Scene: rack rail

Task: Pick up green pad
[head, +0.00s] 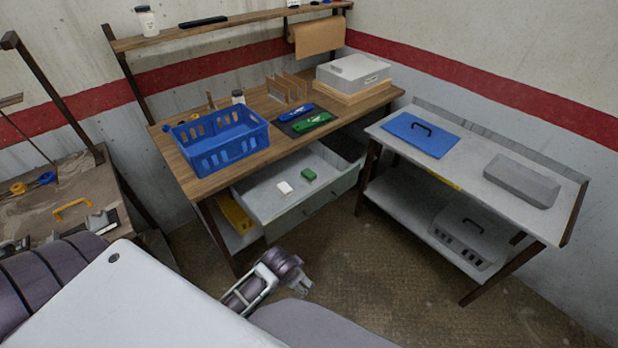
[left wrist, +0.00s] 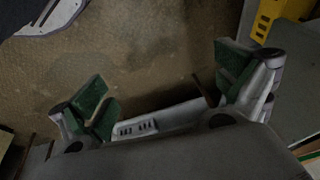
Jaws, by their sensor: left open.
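A small green pad (head: 308,175) lies in the open drawer (head: 265,208) under the wooden workbench, beside a small white block (head: 284,188). My left gripper (head: 298,284) is low in front of the drawer, over the floor, apart from the pad. The green pad on the drawer floor does not show in that view. My right gripper is not in view.
On the workbench (head: 190,165) stand a blue crate (head: 232,152) and a dark mat with blue and green tools (head: 312,122). A yellow bin (head: 235,214) sits below; yellow also shows in the wrist view (left wrist: 266,20). A grey side table (head: 470,160) stands at right. Floor between is clear.

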